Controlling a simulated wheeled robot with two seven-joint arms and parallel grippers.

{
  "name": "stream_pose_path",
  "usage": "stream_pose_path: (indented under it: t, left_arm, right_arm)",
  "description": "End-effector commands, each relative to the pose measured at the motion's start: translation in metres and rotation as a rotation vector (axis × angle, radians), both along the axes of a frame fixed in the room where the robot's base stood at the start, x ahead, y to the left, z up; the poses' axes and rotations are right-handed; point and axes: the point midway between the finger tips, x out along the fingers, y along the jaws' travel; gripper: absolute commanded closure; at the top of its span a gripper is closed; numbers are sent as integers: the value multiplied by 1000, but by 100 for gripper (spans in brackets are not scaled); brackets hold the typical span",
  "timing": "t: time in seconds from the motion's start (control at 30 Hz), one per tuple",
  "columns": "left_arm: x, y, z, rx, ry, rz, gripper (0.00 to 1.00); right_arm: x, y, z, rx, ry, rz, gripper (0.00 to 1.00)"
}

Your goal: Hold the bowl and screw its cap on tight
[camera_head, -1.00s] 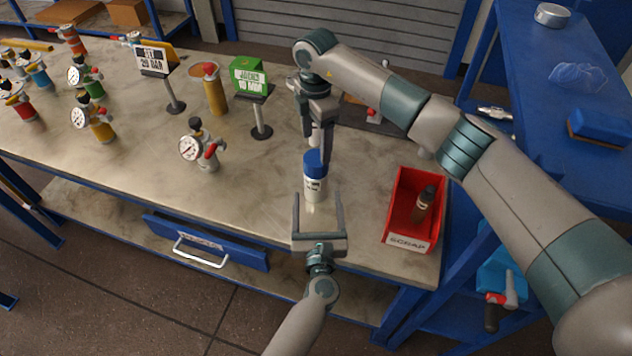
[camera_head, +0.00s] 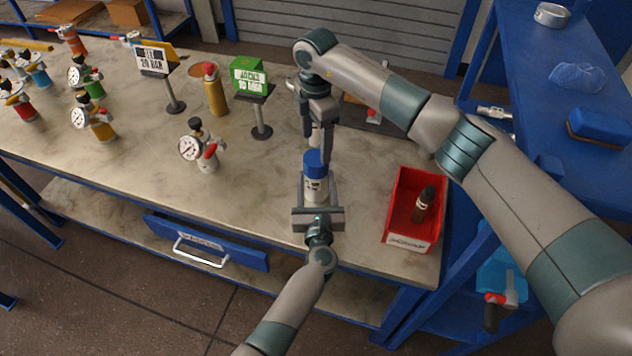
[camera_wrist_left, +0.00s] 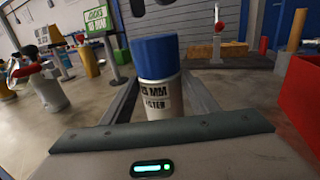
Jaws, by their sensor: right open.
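The bowl (camera_head: 315,188) is a white cylinder with a dark printed label, upright on the bench; it also shows in the left wrist view (camera_wrist_left: 163,98). Its blue cap (camera_head: 314,163) sits on top, also seen in the left wrist view (camera_wrist_left: 157,57); how tight it is cannot be seen. My left gripper (camera_head: 317,190) reaches in low from the front, with one finger along each side of the bowl, closed onto it. My right gripper (camera_head: 317,145) points down from above at the cap, open, with its fingers near the cap; the exact gap is unclear.
A red scrap bin (camera_head: 403,235) holding a dark bottle stands to the right. A gauge unit (camera_head: 205,148) and a green sign (camera_head: 248,80) stand to the left, with more gauge units beyond. The bench front left of the bowl is clear.

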Motion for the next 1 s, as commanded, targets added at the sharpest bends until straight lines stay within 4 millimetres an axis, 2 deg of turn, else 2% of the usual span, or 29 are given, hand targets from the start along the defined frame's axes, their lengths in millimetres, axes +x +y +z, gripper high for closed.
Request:
stream_pose_path:
  t: [0.03,0.2,0.37,0.57,0.77,1.0]
  left_arm:
    - [0,0,0,0,0,0,58]
    - [0,0,0,0,0,0,99]
    - [0,0,0,0,0,0,100]
    - [0,0,0,0,0,0,100]
    - [0,0,0,1,0,0,100]
    - [0,0,0,1,0,0,100]
  right_arm:
    - [0,0,0,0,0,0,31]
    - [0,0,0,0,0,0,31]
    - [0,0,0,0,0,17,31]
    - [0,0,0,0,0,127,31]
    - [0,0,0,-1,0,362,31]
    - [0,0,0,0,0,730,31]
